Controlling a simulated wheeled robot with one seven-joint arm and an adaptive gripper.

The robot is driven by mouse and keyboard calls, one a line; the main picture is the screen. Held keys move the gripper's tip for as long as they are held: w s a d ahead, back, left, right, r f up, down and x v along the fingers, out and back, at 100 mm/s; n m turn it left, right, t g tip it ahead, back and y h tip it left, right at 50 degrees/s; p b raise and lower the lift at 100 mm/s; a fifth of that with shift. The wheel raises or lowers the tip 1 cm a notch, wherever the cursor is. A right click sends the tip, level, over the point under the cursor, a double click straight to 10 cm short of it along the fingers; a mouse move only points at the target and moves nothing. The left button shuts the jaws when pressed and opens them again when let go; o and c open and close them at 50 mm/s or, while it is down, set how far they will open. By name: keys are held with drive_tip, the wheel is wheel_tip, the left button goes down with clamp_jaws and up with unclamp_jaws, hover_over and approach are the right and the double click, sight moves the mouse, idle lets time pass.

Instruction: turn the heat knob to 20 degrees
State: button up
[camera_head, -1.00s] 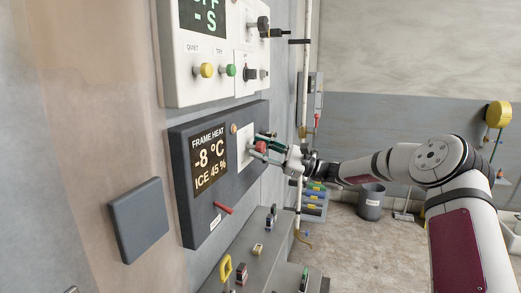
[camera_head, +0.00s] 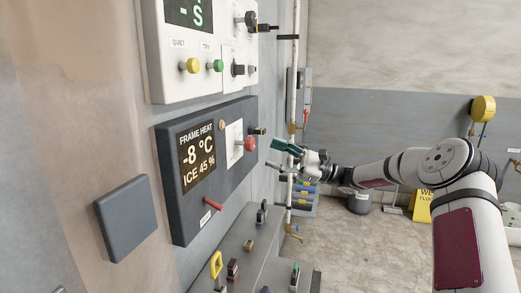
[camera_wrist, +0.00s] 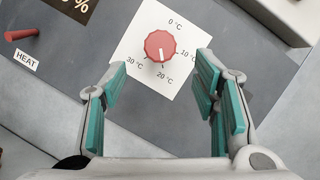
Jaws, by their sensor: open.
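The heat knob is a round red knob (camera_wrist: 160,46) on a white dial plate (camera_wrist: 140,50) marked 0, 10, 20 and 30 °C. Its white pointer line points down in the wrist view, toward the 20 °C mark. The knob also shows in the head view (camera_head: 250,144) on the dark panel (camera_head: 178,225). The panel's display (camera_head: 197,156) reads FRAME HEAT, -8 °C, ICE 45 %. My gripper (camera_wrist: 160,90) is open and empty. Its teal fingers are apart from the knob, and in the head view my gripper (camera_head: 280,156) is to its right.
A red lever (camera_wrist: 20,35) sticks out beside a HEAT label. Above is a white panel (camera_head: 165,85) with yellow and green buttons and dark knobs. Below is a grey ledge (camera_head: 232,262) with several small switches.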

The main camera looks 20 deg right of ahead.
drive_tip(key=shift+v, duration=1.75)
drive_tip(key=shift+a, duration=0.1)
drive_tip(key=s+a+f+n+g+h, duration=0.1)
drive_tip(key=s+a+n+g+h, duration=0.8)
drive_tip(key=s+a, duration=0.8)
drive_tip(key=s+d+n+t+h, duration=0.2)
drive_tip(key=s+h, duration=0.1)
drive_tip(key=s, duration=0.5)
drive_tip(key=s+d+r+n+t+h, duration=0.1)
drive_tip(key=s+d+n+t+h, duration=0.1)
drive_tip(key=s+h, duration=0.2)
drive_tip(key=s+d+n+t+h, duration=0.2)
drive_tip(key=s+h, duration=0.2)
drive_tip(key=s, duration=0.7)
drive_tip(key=shift+s+d+r+n, duration=0.25)
drive_tip(key=shift+s+d+n, duration=0.1)
drive_tip(key=shift+n, duration=0.05)
